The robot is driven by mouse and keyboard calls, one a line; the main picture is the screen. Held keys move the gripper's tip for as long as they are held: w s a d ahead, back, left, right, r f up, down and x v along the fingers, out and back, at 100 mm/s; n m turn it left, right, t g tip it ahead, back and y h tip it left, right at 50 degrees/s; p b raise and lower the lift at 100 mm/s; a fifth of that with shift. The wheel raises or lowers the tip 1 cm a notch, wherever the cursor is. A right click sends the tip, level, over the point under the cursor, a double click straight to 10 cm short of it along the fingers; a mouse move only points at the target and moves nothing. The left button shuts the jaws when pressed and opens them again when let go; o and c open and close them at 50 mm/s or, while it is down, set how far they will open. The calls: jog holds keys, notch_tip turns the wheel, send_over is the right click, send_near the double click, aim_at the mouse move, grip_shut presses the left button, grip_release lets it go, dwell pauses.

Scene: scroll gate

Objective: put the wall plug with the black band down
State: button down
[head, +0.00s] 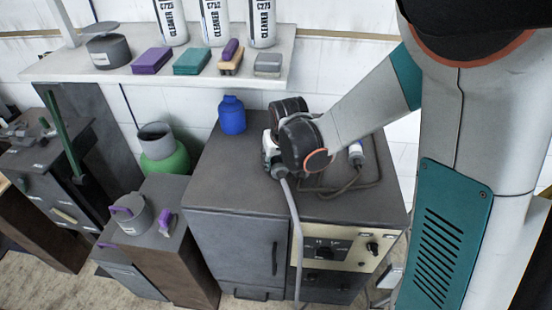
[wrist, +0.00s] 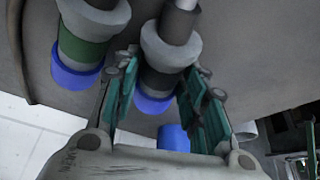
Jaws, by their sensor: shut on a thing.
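In the wrist view, the wall plug with the black band (wrist: 166,82) has a grey collar and a blue end. It sits between the teal-padded fingers of my gripper (wrist: 155,85), which is shut on it. A second plug with a green band (wrist: 82,48) and a blue end is beside it on the left, apart from the fingers. In the head view, my gripper (head: 270,152) is over the dark cabinet top, mostly hidden by my wrist. A grey cable (head: 293,215) runs from it down the cabinet front. Whether the held plug touches the top cannot be told.
The dark cabinet (head: 230,195) has a blue bottle (head: 232,116) at its back left. Another plug (head: 356,153) with a dark cable (head: 345,188) lies right of my gripper. A shelf (head: 110,74) holds bottles and blocks behind. The cabinet top's front left is clear.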

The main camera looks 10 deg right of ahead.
jog(key=c, duration=1)
grip_release()
jog(key=shift+r+p, duration=0.3)
jog(key=shift+p, duration=0.05)
jog(key=p+v, duration=0.4)
jog(key=v, duration=0.8)
jog(key=s+d+r+t, duration=0.1)
jog(key=s+d+r, duration=0.1)
jog(key=s, duration=0.4)
jog(key=s+d+r, duration=0.2)
jog(key=s+r, duration=0.2)
jog(key=s, duration=0.2)
jog(key=s+d+r+t, duration=0.1)
jog(key=s+d+r, duration=0.2)
jog(key=s, duration=0.3)
jog(key=shift+s+r+m+t, duration=0.25)
jog(key=shift+s+m+t, duration=0.05)
jog(key=shift+m, duration=0.1)
